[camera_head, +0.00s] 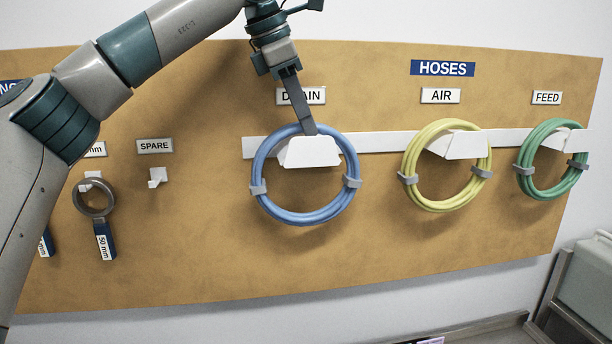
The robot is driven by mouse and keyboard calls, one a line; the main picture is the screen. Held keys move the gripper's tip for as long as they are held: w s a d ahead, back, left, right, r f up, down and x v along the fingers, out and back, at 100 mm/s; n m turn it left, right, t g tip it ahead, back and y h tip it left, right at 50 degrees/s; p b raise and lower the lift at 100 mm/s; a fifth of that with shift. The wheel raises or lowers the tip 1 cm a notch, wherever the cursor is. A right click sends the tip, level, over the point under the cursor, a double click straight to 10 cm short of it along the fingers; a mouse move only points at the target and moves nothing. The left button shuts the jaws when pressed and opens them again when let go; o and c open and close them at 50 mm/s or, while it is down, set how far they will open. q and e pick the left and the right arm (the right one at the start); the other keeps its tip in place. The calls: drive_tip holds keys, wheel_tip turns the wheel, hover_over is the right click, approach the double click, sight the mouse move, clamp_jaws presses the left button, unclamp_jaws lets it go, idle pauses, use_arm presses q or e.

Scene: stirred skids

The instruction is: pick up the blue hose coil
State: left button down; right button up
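The blue hose coil (264,165) hangs on a white bracket (312,152) below the DRAIN label, with a grey clip on its left side and another on its right. My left gripper (309,131) comes down from above, and its fingertip overlaps the top of the coil in the picture. Its fingers line up as one narrow bar, so the gap between them is hidden. I cannot tell whether they touch or hold the hose. My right gripper is not in view.
A yellow coil (410,152) under AIR and a green coil (524,165) under FEED hang to the right on the white rail (380,142). A ring with a blue tag (105,240) hangs at left, beside an empty SPARE hook (156,178). A grey bin stands lower right.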

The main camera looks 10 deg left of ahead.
use_arm(q)
drive_tip(key=shift+r, duration=0.1)
idle(0.4)
drive_tip(key=shift+s+d+r+b, duration=0.1)
drive_tip(key=shift+r+b, duration=0.05)
drive_tip(key=shift+b, duration=0.45)
drive_tip(key=shift+r, duration=0.25)
wheel_tip(320, 180, up, 4)
drive_tip(key=shift+d+f+b, duration=0.1)
drive_tip(key=shift+f+b, duration=0.05)
drive_tip(key=shift+b, duration=0.5)
drive_tip(key=shift+r, duration=1.1)
drive_tip(key=s+d+b, duration=0.3)
drive_tip(key=s+b, duration=0.2)
drive_tip(key=s, duration=0.4)
drive_tip(key=s+d+b, duration=0.4)
drive_tip(key=s+b, duration=0.1)
drive_tip(key=s, duration=0.4)
drive_tip(key=shift+s+d, duration=0.15)
drive_tip(key=shift+d, duration=0.05)
